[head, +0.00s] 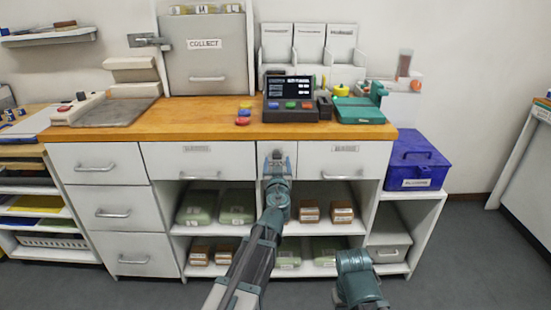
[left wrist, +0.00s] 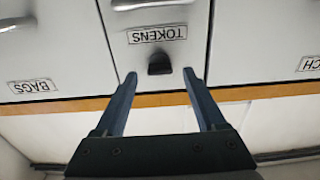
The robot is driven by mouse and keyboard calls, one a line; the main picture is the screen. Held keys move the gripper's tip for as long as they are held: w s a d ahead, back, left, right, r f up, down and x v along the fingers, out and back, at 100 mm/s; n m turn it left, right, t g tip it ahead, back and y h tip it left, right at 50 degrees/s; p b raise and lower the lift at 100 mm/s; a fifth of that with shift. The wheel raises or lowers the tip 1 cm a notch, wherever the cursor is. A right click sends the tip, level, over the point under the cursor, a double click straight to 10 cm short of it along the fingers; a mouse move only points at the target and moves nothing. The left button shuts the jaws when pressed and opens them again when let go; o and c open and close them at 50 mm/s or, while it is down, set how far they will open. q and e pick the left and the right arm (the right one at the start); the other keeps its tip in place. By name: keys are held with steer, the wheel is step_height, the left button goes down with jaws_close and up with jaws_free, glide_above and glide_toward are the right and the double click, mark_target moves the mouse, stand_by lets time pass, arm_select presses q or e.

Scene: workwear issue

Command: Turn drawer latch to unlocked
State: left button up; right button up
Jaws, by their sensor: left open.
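The drawer latch (left wrist: 159,64) is a small dark knob below the upside-down TOKENS label in the left wrist view. It is on the front of the narrow white tokens drawer (left wrist: 135,60). My left gripper (left wrist: 159,82) is open, with one finger on each side of the knob and gaps to both. In the head view my left gripper (head: 277,160) is in front of that narrow drawer and hides the latch. Which way the latch is set I cannot tell. Part of my right arm shows at the lower right, but its gripper does not.
Wider drawers (head: 197,158) flank the narrow one, with open shelves of packages below. The wooden counter (head: 180,125) above holds a screen console (head: 290,100) and a COLLECT cabinet (head: 207,65). A blue box (head: 412,165) stands at right. The floor in front is clear.

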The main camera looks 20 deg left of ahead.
mark_target(277, 156)
arm_select(q)
steer(key=shift+x, duration=1.15)
jaws_close()
